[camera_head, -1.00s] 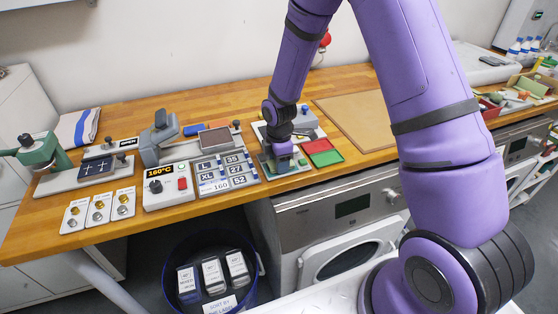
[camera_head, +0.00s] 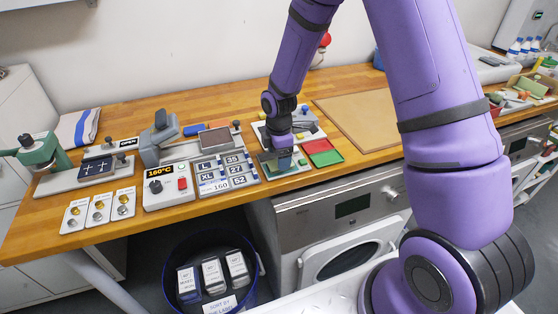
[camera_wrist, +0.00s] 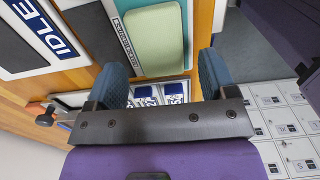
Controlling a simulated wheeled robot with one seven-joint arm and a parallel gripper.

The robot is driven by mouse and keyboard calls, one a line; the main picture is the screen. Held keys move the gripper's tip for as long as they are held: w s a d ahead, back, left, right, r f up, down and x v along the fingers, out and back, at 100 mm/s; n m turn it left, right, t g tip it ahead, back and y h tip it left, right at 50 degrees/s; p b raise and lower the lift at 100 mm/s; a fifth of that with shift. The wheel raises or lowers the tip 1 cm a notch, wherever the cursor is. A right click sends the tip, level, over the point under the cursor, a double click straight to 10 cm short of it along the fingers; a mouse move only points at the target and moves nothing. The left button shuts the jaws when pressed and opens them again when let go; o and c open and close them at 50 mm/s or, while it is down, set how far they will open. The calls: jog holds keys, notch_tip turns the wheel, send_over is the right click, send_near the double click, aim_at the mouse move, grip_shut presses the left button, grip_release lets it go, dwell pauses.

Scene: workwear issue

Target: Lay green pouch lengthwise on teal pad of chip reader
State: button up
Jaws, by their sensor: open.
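A pale green flat piece with rounded corners, which looks like the green pouch (camera_wrist: 155,45), lies ahead of my gripper in the wrist view. It lies lengthwise along a light-edged base beside a dark labelled strip. The chip reader's screen (camera_wrist: 38,25) reads "IDLE" at the left of the wrist view. My gripper (camera_wrist: 162,82) is open, its two blue fingers apart with nothing held between them. In the head view, my gripper (camera_head: 278,162) is low over the bench's front edge, hiding much of what lies beneath.
A red and green tray (camera_head: 322,152) is just right of my gripper. A rack of number labels (camera_head: 226,172) and a 160°C control box (camera_head: 169,186) stand to the left. A brown board (camera_head: 365,120) lies behind right. A blue bin (camera_head: 167,263) stands below.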

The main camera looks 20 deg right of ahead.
jog(key=s+d+r+m+t, duration=0.1)
jog(key=s+r+m, duration=0.1)
jog(key=r, duration=0.8)
jog(key=s+d+r+m, duration=0.1)
jog(key=s+r+m, duration=0.1)
jog(key=r, duration=0.8)
jog(key=s+d+r+m+t, duration=0.2)
jog(key=s+r+m, duration=0.5)
jog(key=s, duration=0.5)
jog(key=s+d+r+m+t, duration=0.2)
jog(key=s+r+m, duration=0.5)
jog(key=s, duration=0.6)
jog(key=shift+s+d+r, duration=0.2)
jog(key=shift+d+r, duration=0.3)
jog(key=shift+r, duration=0.1)
